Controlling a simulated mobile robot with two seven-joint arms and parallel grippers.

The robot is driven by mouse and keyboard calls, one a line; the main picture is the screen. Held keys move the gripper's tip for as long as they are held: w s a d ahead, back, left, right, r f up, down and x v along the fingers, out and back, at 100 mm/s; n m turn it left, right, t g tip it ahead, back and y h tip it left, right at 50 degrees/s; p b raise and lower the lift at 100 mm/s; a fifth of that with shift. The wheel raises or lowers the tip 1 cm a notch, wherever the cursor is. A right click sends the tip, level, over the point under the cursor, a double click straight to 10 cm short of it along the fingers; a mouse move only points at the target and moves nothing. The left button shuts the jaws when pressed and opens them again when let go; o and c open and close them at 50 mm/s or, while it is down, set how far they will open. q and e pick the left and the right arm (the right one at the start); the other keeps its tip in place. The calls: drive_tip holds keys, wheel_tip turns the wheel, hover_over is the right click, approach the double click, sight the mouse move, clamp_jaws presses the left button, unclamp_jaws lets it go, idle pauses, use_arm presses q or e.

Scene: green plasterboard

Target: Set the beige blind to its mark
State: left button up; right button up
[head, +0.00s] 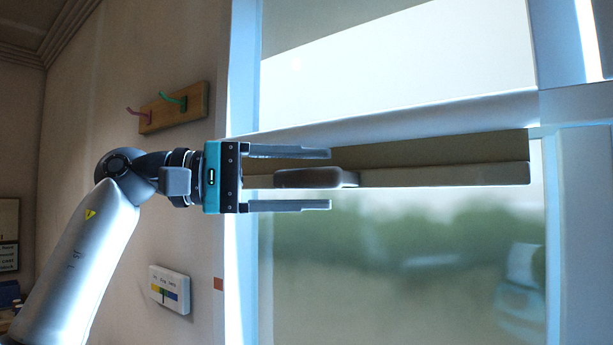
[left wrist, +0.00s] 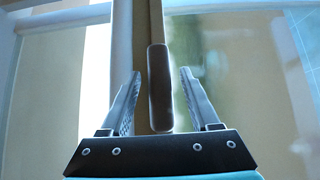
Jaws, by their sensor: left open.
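The beige blind (head: 440,150) is lowered a short way over the upper part of the lower window pane. Its pale bottom bar (head: 450,175) carries a rounded brown handle (head: 310,178), which also shows upright in the left wrist view (left wrist: 159,90). My left gripper (head: 329,178) is open, one finger above the handle and one below. In the left wrist view the handle lies between the fingers (left wrist: 160,74) with a gap on each side; how deep it sits is hard to tell. A small red-brown square (head: 219,284) sits on the left window edge, well below the bar. My right gripper is out of view.
A wooden rack (head: 174,107) with a pink and a green hook is on the wall at left. Below it hangs a white card (head: 170,290) with a coloured strip. The window frame (head: 243,270) stands beside the blind. The glass below the bar is unobstructed.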

use_arm(q)
clamp_jaws()
idle(0.5)
idle(0.9)
